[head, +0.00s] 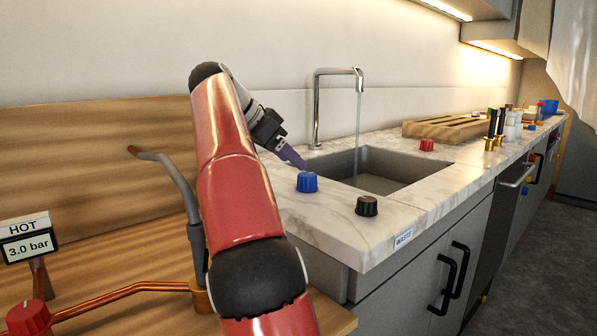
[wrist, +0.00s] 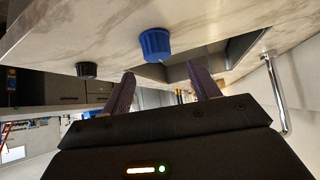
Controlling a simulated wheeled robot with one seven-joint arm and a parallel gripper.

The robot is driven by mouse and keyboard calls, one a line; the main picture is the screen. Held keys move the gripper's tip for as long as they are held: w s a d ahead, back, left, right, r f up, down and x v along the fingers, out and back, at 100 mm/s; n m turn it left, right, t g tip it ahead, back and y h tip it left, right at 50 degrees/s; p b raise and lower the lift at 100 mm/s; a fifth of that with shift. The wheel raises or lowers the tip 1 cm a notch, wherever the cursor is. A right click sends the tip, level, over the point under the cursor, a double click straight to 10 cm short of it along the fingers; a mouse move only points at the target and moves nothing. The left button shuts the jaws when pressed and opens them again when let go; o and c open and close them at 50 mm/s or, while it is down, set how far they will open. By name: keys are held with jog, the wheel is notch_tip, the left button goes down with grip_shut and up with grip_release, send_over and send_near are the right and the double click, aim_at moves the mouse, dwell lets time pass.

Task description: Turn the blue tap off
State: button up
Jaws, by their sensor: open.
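The blue tap (head: 307,182) is a ribbed knob on the marble counter, at the near left corner of the sink (head: 385,176). Water runs from the chrome spout (head: 338,72) into the sink. My gripper (head: 296,160) is just above and behind the blue tap in the head view, pointing down toward it. In the wrist view the two purple fingers (wrist: 160,92) are apart and empty. The blue tap (wrist: 155,44) shows there beyond the fingertips, roughly between them and not touched.
A black knob (head: 366,206) stands right of the blue tap and a red knob (head: 427,145) beyond the sink. A wooden rack (head: 445,128) and several small items lie farther along the counter. A grey lever (head: 178,180) and copper pipe (head: 130,290) are at left.

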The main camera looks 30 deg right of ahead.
aim_at(307, 174)
jog(key=x, duration=0.7)
jog(key=shift+s+d+f, duration=0.1)
jog(key=shift+s, duration=0.05)
jog(key=c, duration=1)
